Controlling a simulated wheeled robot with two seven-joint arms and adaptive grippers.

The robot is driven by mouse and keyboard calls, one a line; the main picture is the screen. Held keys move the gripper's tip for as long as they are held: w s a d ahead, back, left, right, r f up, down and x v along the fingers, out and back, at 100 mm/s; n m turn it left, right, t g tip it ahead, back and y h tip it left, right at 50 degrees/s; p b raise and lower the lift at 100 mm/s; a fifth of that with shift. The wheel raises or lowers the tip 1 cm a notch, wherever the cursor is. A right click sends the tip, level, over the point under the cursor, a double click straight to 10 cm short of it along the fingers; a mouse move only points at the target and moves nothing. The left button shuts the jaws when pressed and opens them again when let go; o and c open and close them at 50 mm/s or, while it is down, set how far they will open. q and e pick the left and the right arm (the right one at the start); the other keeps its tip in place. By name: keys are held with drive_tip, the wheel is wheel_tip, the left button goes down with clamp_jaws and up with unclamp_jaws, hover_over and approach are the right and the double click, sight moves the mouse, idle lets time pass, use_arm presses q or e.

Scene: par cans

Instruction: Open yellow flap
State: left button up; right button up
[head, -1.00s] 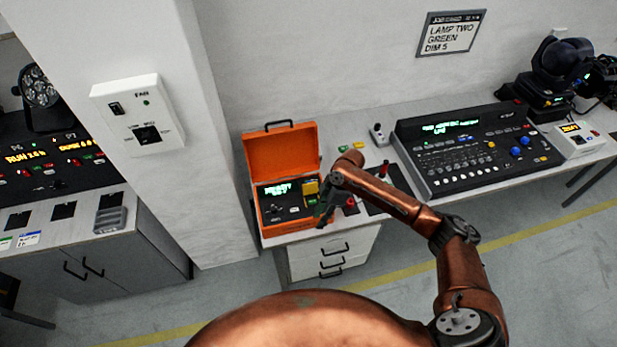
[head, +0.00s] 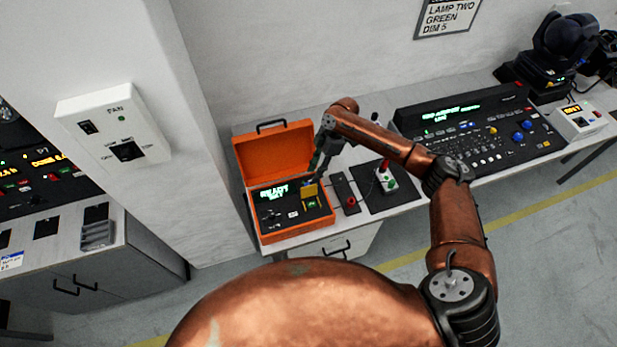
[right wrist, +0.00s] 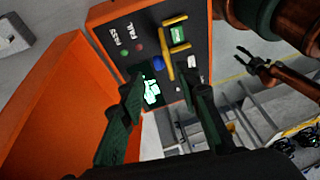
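The yellow flap (head: 310,190) is on the dark panel of the open orange case. It looks raised, with a green button (head: 310,204) showing beside it. In the right wrist view the flap (right wrist: 166,62) is a thin yellow edge next to the green button (right wrist: 178,34). My right gripper (head: 319,170) is just above and behind the flap. In its wrist view its two fingers (right wrist: 164,88) are apart with nothing between them; contact with the flap cannot be seen. My left gripper (right wrist: 243,63) shows small in the right wrist view, fingers spread, away from the case.
The orange case's raised lid (head: 272,152) stands behind the panel. To the right are a red knob (head: 351,201), a joystick (head: 385,178) on a dark plate and a lighting console (head: 475,135). A wall pillar with a fan switch box (head: 115,128) stands left.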

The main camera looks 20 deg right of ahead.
sight(308, 184)
drive_tip(key=x, duration=0.5)
drive_tip(key=shift+w+a+r+p, duration=0.1)
drive_tip(key=shift+w+a+p, duration=0.05)
drive_tip(key=shift+a+p, duration=0.2)
drive_tip(key=shift+f, duration=0.3)
drive_tip(key=shift+c, duration=1.1)
use_arm(q)
drive_tip(key=shift+s+r, duration=0.4)
drive_tip(key=shift+s, duration=0.4)
use_arm(e)
clamp_jaws()
